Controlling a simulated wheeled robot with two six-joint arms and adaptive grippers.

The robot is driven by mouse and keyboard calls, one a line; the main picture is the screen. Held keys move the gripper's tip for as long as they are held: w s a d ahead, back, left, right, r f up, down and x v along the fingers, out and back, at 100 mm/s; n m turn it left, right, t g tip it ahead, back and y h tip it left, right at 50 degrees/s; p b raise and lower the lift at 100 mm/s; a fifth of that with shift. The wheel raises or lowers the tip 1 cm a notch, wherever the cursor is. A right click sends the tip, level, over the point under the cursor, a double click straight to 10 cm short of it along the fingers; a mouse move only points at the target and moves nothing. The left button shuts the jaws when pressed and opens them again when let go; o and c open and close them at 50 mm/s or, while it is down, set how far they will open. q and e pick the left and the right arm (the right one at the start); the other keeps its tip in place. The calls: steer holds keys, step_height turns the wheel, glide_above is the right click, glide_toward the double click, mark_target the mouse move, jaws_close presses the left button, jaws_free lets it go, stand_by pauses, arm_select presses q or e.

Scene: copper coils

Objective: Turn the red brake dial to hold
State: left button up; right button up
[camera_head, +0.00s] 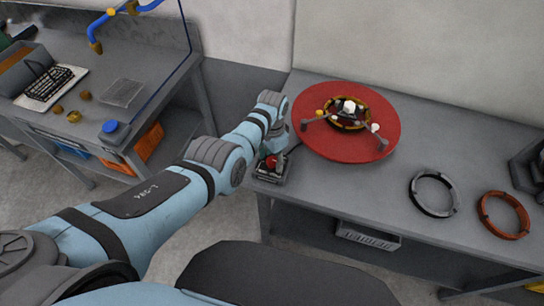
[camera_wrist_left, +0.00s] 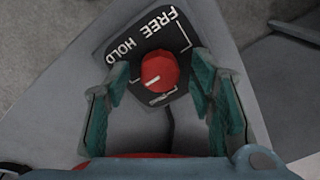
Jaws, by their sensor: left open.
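The red brake dial (camera_wrist_left: 160,70) is a round knob on a dark plate (camera_wrist_left: 125,47) with white lettering "FREE" and "HOLD" in the left wrist view. A short white mark on the knob points toward the lower left of that picture; "HOLD" is printed to its upper left and "FREE" above it. My left gripper (camera_wrist_left: 160,75) is open, with one green-padded finger on each side of the dial and visible gaps to it. In the head view the dial (camera_head: 271,161) shows as a small red spot below my left wrist, partly hidden by it. My right gripper is out of view.
A red turntable (camera_head: 335,147) with a ring and arms stands on the grey bench beside my left gripper. A grey ring (camera_head: 433,192) and a copper ring (camera_head: 503,213) lie further right. Another workbench (camera_head: 150,55) stands at the left.

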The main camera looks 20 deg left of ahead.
mark_target(272, 160)
arm_select(q)
steer(key=shift+r, duration=0.1)
step_height(272, 160, up, 12)
stand_by(0.5)
